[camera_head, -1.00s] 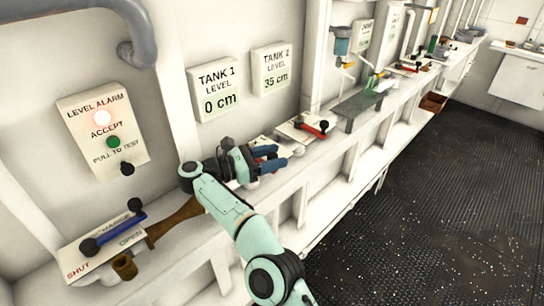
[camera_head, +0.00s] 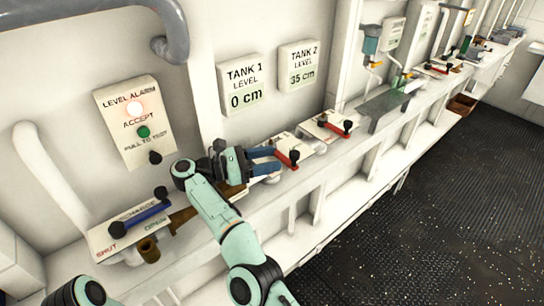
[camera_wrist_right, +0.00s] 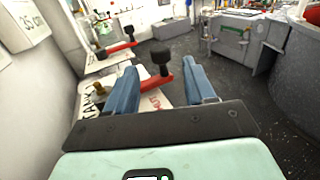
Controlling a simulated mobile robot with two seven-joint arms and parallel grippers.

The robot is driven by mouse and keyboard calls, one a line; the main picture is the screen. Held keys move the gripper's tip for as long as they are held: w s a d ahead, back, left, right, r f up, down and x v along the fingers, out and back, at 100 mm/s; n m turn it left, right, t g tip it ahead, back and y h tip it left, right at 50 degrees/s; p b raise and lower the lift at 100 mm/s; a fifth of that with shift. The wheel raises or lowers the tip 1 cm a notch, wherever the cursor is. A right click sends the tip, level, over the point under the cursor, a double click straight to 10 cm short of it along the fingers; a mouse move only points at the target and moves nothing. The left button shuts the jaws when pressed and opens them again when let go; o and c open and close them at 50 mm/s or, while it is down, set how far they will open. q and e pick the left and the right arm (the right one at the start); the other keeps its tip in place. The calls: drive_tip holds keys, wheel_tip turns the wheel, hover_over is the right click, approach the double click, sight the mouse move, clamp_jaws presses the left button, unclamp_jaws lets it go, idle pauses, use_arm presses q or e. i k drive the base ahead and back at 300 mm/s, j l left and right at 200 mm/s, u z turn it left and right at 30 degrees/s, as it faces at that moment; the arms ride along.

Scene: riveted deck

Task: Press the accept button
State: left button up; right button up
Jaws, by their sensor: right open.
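The level alarm panel (camera_head: 122,160) is on the wall at the left of the head view. Its accept button (camera_head: 143,132) is green and round, below a glowing lamp (camera_head: 135,108) and above a black pull-to-test knob (camera_head: 155,158). My right gripper (camera_head: 268,160) is open, to the right of the panel and lower, over the ledge and apart from the button. Its blue fingers point right, toward a red lever (camera_head: 287,155). In the right wrist view the open fingers (camera_wrist_right: 163,86) show with the red lever between and beyond them. My left gripper is out of view.
A blue-handled discharge lever (camera_head: 140,215) and a brown cup (camera_head: 149,249) are on the ledge below the panel. Another red lever (camera_head: 333,126) stands farther right. The tank 1 sign (camera_head: 243,85) and tank 2 sign (camera_head: 299,66) hang above. The dark floor (camera_head: 440,200) is clear.

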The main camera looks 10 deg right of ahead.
sight(144, 131)
drive_tip(key=k+l, duration=0.7)
drive_tip(key=k, duration=0.2)
